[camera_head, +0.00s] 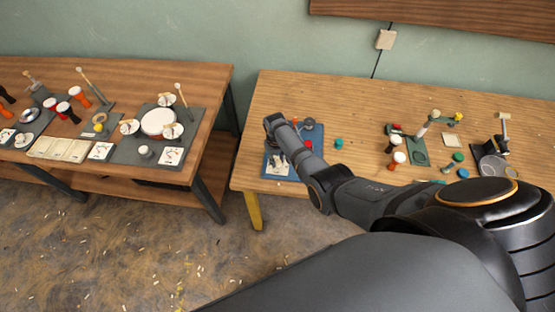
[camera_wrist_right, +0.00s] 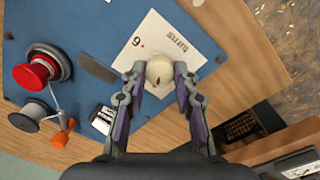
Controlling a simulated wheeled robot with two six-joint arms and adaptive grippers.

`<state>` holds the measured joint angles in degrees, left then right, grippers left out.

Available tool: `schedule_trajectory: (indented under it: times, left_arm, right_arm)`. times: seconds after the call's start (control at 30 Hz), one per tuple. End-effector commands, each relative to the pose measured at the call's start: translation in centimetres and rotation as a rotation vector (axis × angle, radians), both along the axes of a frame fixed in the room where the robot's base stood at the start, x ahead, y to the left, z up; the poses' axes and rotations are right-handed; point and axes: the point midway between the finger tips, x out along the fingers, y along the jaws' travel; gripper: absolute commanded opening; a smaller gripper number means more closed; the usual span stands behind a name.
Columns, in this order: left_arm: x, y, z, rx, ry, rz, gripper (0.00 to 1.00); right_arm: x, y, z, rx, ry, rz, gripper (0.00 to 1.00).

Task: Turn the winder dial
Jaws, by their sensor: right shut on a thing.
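The winder dial (camera_wrist_right: 159,70), a cream round knob with a small red mark, sits between the fingertips of my right gripper (camera_wrist_right: 158,82) in the right wrist view. The fingers touch it from both sides and are shut on it. A white card (camera_wrist_right: 150,38) with a number and the upside-down word "turns" lies under the dial. In the head view my right arm reaches over the blue mat (camera_head: 316,136), and its gripper (camera_head: 277,158) is small near the mat's left front; the dial is hard to make out there. My left gripper is not in view.
A teal piece (camera_head: 339,144) lies right of the mat.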

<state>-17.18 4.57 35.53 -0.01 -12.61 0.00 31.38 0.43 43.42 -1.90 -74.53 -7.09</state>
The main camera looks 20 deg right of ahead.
Motion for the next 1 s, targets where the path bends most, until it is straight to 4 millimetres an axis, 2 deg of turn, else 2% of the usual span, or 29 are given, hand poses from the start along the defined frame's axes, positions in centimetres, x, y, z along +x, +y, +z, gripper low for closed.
schedule_trajectory:
  times: [0.23,0.27,0.4,0.77,0.87,1.0]
  left_arm:
    - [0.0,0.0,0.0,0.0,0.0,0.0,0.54]
    - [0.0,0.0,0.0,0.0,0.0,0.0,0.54]
    - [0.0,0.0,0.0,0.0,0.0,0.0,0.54]
    - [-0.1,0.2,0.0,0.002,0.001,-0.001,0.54]
    - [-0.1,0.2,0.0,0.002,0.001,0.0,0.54]
    - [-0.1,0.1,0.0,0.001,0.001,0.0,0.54]
  right_arm:
    - [0.0,0.0,0.0,0.0,-0.001,0.001,0.0]
    - [0.0,0.0,0.0,0.001,-0.001,0.001,0.32]
    - [0.0,0.0,0.0,0.0,-0.001,0.001,0.51]
    - [0.1,0.0,0.3,0.0,-0.003,0.002,0.52]
    - [0.1,0.1,1.5,0.0,-0.003,0.002,0.52]
    - [0.1,0.2,4.5,0.001,-0.006,0.002,0.52]
